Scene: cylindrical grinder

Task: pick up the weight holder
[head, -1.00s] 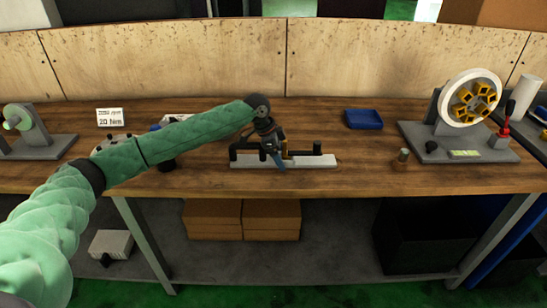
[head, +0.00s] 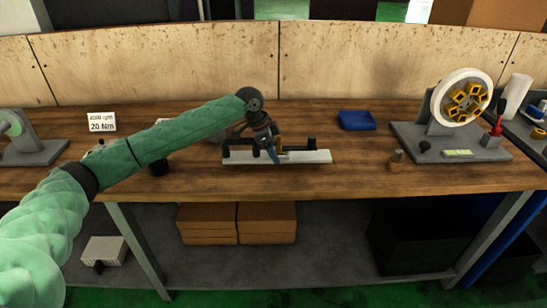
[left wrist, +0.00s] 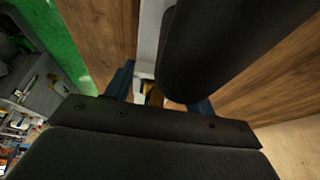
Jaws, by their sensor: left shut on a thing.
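A long light-grey plate with dark upright posts and a dark bar, which looks like the weight holder (head: 315,157), is at the middle of the wooden bench in the head view. My left gripper (head: 275,155) comes down over its middle, its blue fingers close together and shut on part of it. The gripped part is mostly hidden. The left wrist view shows the blue fingers (left wrist: 160,92) with a small yellow piece (left wrist: 154,95) between them, the light plate behind and a large dark cylinder close by. I cannot tell any lift. My right gripper is out of view.
A stand with a white wheel (head: 462,97) stands farther right. A sign (head: 102,122) is at left. The bench front (head: 350,180) is clear.

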